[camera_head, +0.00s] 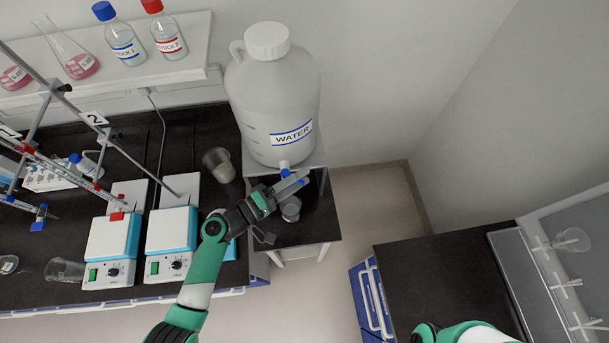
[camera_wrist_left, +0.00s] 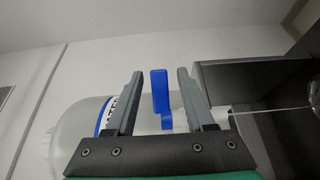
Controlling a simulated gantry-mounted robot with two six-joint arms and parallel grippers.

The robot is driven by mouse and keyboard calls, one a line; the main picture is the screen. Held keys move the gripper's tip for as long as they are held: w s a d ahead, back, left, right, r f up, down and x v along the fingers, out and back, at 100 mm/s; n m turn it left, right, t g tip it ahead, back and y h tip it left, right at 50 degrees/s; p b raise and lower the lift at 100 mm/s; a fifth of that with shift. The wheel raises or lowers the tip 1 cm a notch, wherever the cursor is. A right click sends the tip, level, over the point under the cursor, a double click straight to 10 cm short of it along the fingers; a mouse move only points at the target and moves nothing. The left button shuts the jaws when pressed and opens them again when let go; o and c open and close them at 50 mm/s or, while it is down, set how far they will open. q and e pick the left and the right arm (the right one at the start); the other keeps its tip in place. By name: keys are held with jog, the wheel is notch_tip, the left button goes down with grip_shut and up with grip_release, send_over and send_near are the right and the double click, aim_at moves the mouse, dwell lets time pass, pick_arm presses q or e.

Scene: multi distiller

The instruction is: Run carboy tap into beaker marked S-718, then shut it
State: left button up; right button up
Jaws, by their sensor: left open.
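The white carboy (camera_head: 272,100) labelled WATER stands on a raised stand, its blue tap (camera_head: 286,174) low on the front. My left gripper (camera_head: 298,183) is at the tap, its fingers open. In the left wrist view the blue tap lever (camera_wrist_left: 160,95) stands between the two fingers, with gaps on both sides. A thin pale line, apparently a water stream (camera_wrist_left: 270,109), runs from the white spout towards a glass at the right edge. A glass beaker (camera_head: 290,209) stands below the tap, partly hidden by the gripper. I cannot read its marking.
Another beaker (camera_head: 219,164) stands on the black bench left of the carboy. Two hotplate stirrers (camera_head: 172,232) and burette stands are further left. A shelf (camera_head: 185,45) holds bottles and flasks. A dark counter (camera_head: 440,280) with a drying rack lies to the right.

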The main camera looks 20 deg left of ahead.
pick_arm(q)
grip_shut()
jog(key=shift+n+t+y, duration=0.3)
jog(key=shift+y, duration=0.1)
jog(key=n+y+p, duration=0.1)
jog(key=n+y, duration=0.1)
jog(key=y, duration=0.1)
jog(key=w+n+t+y+p, duration=0.1)
jog(key=n+y, duration=0.1)
jog(key=y, duration=0.1)
jog(key=w+n+t+y+p, duration=0.1)
jog(key=n+y, duration=0.1)
jog(key=y, duration=0.1)
jog(key=shift+w, duration=0.1)
jog(key=shift+w+a+n+y+p, duration=0.1)
jog(key=shift+a+n+y+p, duration=0.1)
jog(key=shift+n+y, duration=0.35)
jog(key=shift+w+a+n+y+p, duration=0.15)
jog(key=shift+n+y, duration=0.1)
jog(key=shift+y, duration=0.5)
jog(key=shift+f, duration=0.1)
